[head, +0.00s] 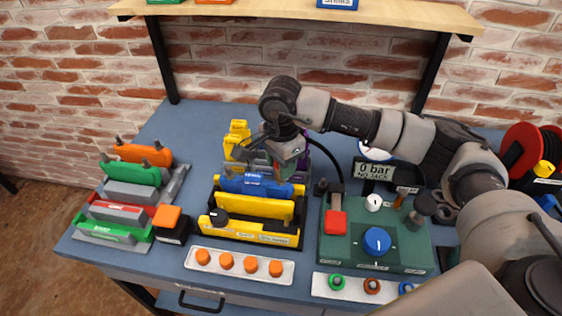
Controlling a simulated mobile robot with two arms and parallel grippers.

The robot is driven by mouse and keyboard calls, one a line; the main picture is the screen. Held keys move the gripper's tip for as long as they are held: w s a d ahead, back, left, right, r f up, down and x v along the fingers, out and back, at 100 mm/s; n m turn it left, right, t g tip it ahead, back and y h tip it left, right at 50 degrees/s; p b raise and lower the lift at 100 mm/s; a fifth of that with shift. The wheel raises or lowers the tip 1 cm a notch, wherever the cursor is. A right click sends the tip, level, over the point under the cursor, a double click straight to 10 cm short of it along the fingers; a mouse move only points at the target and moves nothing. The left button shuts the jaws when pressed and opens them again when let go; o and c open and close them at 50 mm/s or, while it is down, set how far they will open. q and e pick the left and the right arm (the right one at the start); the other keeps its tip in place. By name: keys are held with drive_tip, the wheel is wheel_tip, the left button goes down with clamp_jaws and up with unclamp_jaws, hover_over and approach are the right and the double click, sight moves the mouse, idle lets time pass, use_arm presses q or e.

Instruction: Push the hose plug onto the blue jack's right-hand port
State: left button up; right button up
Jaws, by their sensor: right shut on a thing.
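The blue jack (258,185) lies in a yellow and black holder (255,228) at the middle of the bench. My right gripper (275,158) reaches in from the right, just behind and above the blue jack, and points down. It is shut on what looks like the hose plug, but its fingers and wrist mostly hide the plug. A black hose (333,163) curves from near the gripper down to the green pump box (375,235). The jack's right-hand port is too small and covered to make out, so I cannot tell whether the plug touches it. My left gripper is out of view.
A display (376,170) reads 0 bar, no jack. Green and orange jacks (140,165) stand at left beside an orange-topped block (167,218). Orange knobs (240,264) line the front. A red reel (525,148) is at right. A wooden shelf (300,10) hangs above.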

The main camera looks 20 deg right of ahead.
drive_tip(key=shift+f, duration=0.4)
drive_tip(key=o, duration=1.4)
drive_tip(key=shift+r, duration=0.15)
drive_tip(key=shift+r+p, duration=1.7)
drive_tip(key=shift+r, duration=2.2)
